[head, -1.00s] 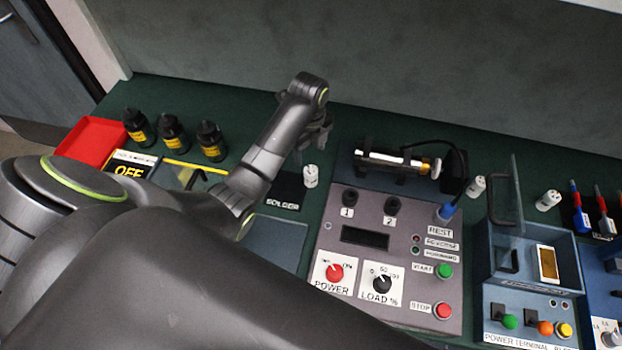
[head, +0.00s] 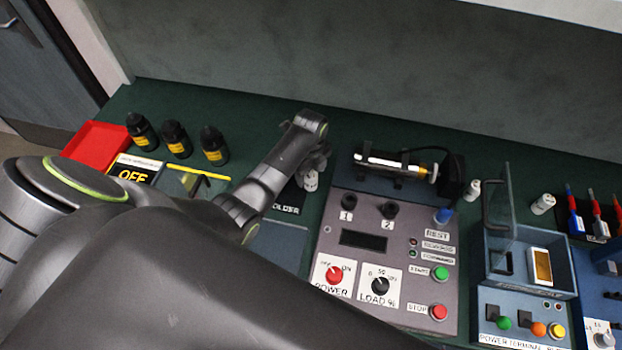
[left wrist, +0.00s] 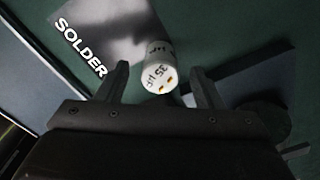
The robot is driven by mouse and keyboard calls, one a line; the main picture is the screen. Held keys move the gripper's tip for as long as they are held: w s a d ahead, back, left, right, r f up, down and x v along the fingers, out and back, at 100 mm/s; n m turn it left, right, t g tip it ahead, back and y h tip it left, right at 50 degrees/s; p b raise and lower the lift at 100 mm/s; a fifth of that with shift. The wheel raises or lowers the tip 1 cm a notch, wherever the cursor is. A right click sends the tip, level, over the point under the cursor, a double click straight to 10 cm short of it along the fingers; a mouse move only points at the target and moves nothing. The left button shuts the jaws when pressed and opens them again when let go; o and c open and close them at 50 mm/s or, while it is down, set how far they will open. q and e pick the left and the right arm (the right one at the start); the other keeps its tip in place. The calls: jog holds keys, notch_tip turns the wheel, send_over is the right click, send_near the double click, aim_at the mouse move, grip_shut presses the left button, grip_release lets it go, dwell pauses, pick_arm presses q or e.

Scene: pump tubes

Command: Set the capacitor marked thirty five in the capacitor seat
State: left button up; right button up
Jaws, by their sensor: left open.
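The capacitor marked thirty five (left wrist: 160,70) is a white cylinder with gold terminals on its end, and "35" shows in the left wrist view. In the head view this capacitor (head: 311,181) stands beside the black SOLDER mat, partly hidden by my left gripper (head: 317,160). In the left wrist view the fingers of my left gripper (left wrist: 160,74) are open on either side of the capacitor, with a gap on each side. I cannot make out which part is the capacitor seat. My right gripper is not in view.
Two more white cylinders (head: 472,190) (head: 543,204) stand or lie farther right. The grey control panel (head: 395,250) is right of the gripper. A blue box (head: 533,282) with a raised clear lid, several black bottles (head: 176,139) and a red tray (head: 94,146) share the green bench.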

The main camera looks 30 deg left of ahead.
pick_arm(q)
jog(key=c, duration=1.2)
